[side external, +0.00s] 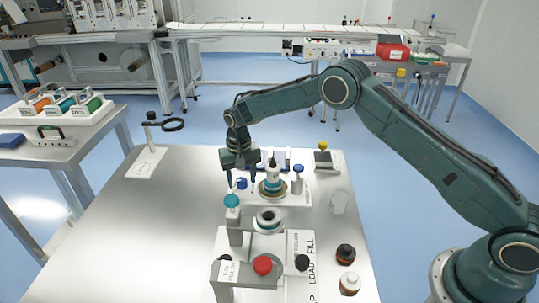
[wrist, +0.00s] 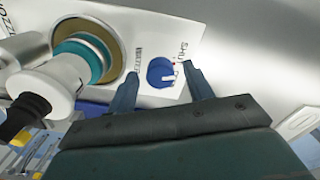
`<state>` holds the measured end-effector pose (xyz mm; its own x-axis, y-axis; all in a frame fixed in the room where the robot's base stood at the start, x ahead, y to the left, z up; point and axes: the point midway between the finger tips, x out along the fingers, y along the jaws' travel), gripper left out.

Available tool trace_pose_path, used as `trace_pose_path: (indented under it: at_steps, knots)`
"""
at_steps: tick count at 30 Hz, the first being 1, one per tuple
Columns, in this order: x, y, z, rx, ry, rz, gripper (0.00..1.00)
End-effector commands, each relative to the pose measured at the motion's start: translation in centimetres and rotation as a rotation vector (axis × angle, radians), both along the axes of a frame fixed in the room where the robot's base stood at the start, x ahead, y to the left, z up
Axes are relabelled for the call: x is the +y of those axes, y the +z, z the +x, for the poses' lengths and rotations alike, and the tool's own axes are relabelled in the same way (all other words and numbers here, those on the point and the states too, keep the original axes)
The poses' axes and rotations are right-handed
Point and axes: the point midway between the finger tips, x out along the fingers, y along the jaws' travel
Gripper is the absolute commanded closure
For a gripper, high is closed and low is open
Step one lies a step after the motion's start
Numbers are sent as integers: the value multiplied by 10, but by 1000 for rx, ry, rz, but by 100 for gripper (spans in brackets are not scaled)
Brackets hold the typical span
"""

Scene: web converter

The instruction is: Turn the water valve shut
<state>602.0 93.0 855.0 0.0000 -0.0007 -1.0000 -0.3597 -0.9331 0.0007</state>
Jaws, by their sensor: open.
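The water valve is a blue round knob (wrist: 158,69) with a white pointer mark on a white panel. In the wrist view it lies just beyond and between my fingertips. A small red mark and the word SHUT are printed at its right, and another label at its left. The white pointer faces right and slightly down in that view. In the side view the blue knob (side external: 241,184) shows small under my gripper (side external: 240,180). My gripper (wrist: 162,72) is open, pointing down, one finger on each side of the knob. Contact cannot be told.
A white nozzle bottle with teal and brown rings (side external: 272,182) stands right beside the knob. A teal-capped post (side external: 232,205), a blue-capped bottle (side external: 297,180) and a red button (side external: 263,265) are nearby. The table's left side (side external: 150,230) is mostly clear.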

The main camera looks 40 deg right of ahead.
Motion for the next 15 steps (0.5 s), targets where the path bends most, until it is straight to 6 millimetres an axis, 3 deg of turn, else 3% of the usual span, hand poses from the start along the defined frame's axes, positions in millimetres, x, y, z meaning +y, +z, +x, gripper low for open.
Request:
trace_pose_path:
  at_steps: [2, 8, 15]
  knots:
    - [0, 0, 0, 0, 0, 0, 52]
    - [0, 0, 0, 0, 0, 0, 92]
    - [0, 1, 0, 0, 22, 0, 93]
